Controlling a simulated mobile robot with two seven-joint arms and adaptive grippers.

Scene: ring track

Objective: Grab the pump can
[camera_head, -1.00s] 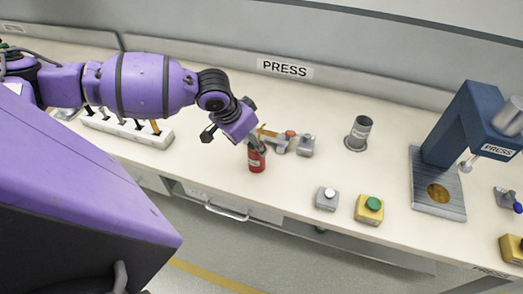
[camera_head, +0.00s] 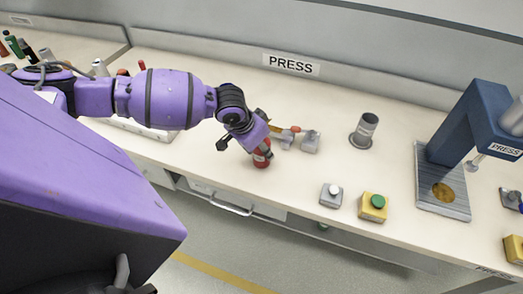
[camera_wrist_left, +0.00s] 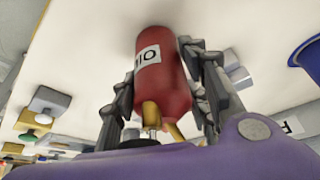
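The pump can is a red can (camera_head: 262,162) with a pale label, standing upright near the front edge of the bench. In the left wrist view the can (camera_wrist_left: 162,75) shows its label and a brass-coloured top close to my palm. My left gripper (camera_head: 261,150) is down over the can from above. In the left wrist view its fingers (camera_wrist_left: 160,85) stand on either side of the can; I cannot tell whether both touch it. The can's upper part is partly hidden by the gripper in the head view.
Small grey fixtures (camera_head: 309,143) stand just right of the can. A grey cup (camera_head: 365,128), a white-button box (camera_head: 331,194), a green-button box (camera_head: 373,207) and a blue press (camera_head: 462,125) are further right. A white rack (camera_head: 150,131) lies left, under my arm.

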